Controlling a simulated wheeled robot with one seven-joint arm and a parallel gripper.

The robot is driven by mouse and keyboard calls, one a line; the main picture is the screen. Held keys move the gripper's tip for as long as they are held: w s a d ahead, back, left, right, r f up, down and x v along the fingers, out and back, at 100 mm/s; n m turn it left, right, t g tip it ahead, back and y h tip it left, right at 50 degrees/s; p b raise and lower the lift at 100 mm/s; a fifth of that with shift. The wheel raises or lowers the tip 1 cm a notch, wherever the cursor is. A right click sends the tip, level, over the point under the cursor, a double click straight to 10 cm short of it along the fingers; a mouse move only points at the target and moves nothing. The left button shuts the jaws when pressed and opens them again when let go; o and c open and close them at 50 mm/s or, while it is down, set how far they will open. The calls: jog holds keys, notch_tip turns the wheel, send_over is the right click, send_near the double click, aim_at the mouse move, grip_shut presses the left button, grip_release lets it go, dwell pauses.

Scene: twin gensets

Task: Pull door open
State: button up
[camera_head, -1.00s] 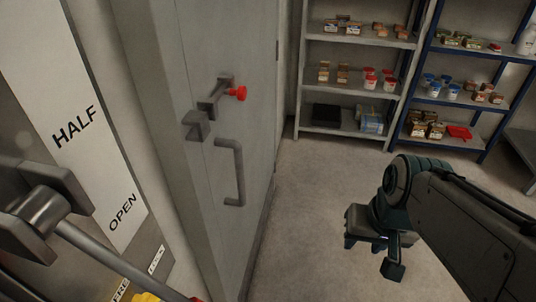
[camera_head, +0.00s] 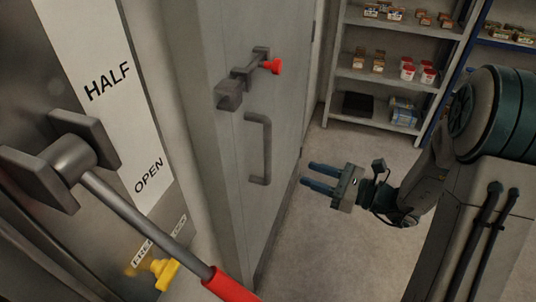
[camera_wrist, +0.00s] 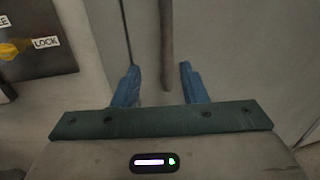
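The grey door (camera_head: 225,150) stands left of centre in the head view. Its grey D-shaped handle (camera_head: 267,150) runs upright on the door's face. Above the handle is a latch (camera_head: 240,80) with a red knob (camera_head: 273,66). My gripper (camera_head: 312,178) is to the right of the handle, its blue fingers apart, pointing toward the door. In the wrist view my gripper's fingers (camera_wrist: 158,88) are spread and empty, and the handle (camera_wrist: 166,45) shows beyond and between them. The fingers look apart from the handle.
At left is a panel (camera_head: 110,80) marked HALF and OPEN, with a lever (camera_head: 140,220) ending in a red grip (camera_head: 230,286) and a yellow knob (camera_head: 165,272). Stocked shelves (camera_head: 400,80) stand at the back. Floor between door and shelves is clear.

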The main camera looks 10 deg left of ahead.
aim_at(268, 155)
jog(key=shift+m+t, duration=0.3)
jog(key=shift+m, duration=0.1)
jog(key=x, duration=0.4)
jog(key=p+x, duration=0.1)
jog(key=x, duration=0.4)
jog(key=p+x, duration=0.1)
jog(key=x, duration=0.3)
jog(key=shift+w+a+f, duration=0.1)
jog(key=shift+w+a, duration=0.2)
jog(key=shift+w, duration=0.15)
grip_shut()
